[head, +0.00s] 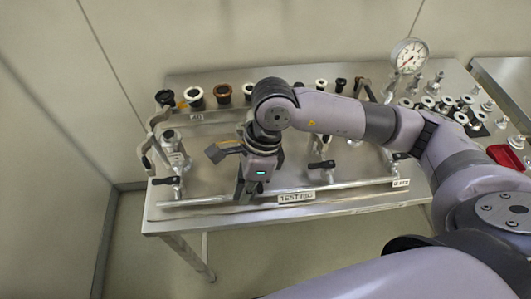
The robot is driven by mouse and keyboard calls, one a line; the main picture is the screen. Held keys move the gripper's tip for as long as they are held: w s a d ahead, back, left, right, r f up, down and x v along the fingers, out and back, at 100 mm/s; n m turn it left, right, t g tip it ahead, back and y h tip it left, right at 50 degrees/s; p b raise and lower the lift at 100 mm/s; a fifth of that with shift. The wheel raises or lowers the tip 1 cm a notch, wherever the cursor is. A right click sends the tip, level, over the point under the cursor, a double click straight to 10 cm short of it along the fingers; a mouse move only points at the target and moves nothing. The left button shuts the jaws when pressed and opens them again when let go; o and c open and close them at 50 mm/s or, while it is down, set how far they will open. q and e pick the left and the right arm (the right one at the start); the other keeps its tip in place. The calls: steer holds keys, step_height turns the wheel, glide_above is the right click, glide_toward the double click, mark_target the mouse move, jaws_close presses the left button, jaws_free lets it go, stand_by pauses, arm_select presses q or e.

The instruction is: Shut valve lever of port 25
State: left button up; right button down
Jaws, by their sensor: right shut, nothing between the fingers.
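The test rig bench (225,213) carries a row of pipe fittings with black valve levers. One black lever (168,181) is at the left of the rig, and another black lever (321,165) is right of my gripper. I cannot read a port number 25 on either, so I cannot tell which is port 25. My right gripper (241,192) is shut and empty, pointing down over the middle-left of the rig, between these two levers. It hides part of the rig behind it. I cannot tell whether it touches anything. My left gripper is not in view.
A pressure gauge (409,56) stands at the back right. Several round caps (194,96) line the back edge. Loose fittings (440,103) and a red item (505,157) lie at the right. A wall is close behind; floor is clear at front left.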

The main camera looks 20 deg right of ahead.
steer(key=w+d+t+h, duration=0.1)
steer(key=w+d+h, duration=0.25)
steer(key=d, duration=0.35)
steer(key=shift+d+f+b, duration=0.15)
steer(key=shift+f+b, duration=0.55)
steer(key=shift+f, duration=0.85)
steer(key=shift+d+f+b, duration=0.1)
steer(key=shift+f+b, duration=0.55)
steer(key=shift+f, duration=0.9)
steer(key=shift+w+d+b, duration=0.25)
steer(key=shift+d+b, duration=0.2)
steer(key=shift+d, duration=0.1)
arm_select(q)
steer(key=p, duration=0.3)
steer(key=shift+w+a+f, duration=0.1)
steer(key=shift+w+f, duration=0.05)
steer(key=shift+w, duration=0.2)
arm_select(e)
step_height(320, 180, up, 7)
